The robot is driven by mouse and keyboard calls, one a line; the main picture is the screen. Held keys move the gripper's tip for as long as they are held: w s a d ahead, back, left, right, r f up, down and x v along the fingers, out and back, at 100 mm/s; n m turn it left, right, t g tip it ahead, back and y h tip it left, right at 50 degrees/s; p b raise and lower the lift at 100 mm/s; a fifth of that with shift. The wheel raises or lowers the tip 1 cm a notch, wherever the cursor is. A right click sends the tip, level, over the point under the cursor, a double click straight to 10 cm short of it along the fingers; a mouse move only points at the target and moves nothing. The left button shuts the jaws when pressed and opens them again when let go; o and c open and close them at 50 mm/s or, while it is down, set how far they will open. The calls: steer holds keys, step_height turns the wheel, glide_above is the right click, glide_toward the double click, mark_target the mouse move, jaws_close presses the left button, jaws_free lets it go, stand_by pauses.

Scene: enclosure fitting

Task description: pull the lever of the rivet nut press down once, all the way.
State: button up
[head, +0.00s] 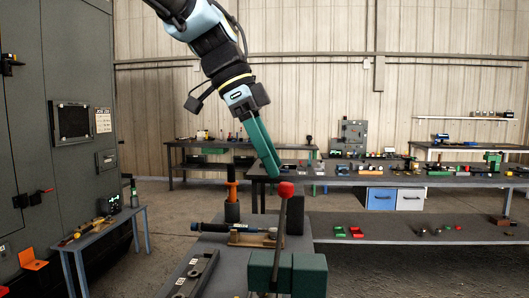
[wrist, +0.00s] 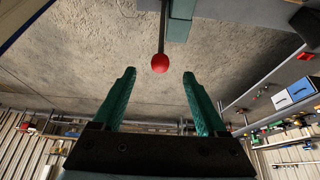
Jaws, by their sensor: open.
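The rivet nut press (head: 287,272) is a green body at the bottom of the head view. Its lever (head: 279,232) stands nearly upright and ends in a red ball knob (head: 286,189). My gripper (head: 275,170) is just above and slightly left of the knob in the head view, pointing down. In the wrist view, the red knob (wrist: 160,63) appears beyond the fingertips, about centred between the two green fingers. My gripper (wrist: 160,75) is open and empty, and the knob looks apart from both fingers.
The bench near the press holds an orange-topped tool (head: 232,190), a blue-and-black hand tool (head: 212,227) and a dark rail (head: 193,272). A grey cabinet (head: 75,60) stands at left, with a small side table (head: 95,235). Workbenches (head: 345,180) stand behind.

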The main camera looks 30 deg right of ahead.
mark_target(286, 187)
steer(key=shift+b+x, duration=2.1)
steer(key=shift+x, duration=1.15)
jaws_close()
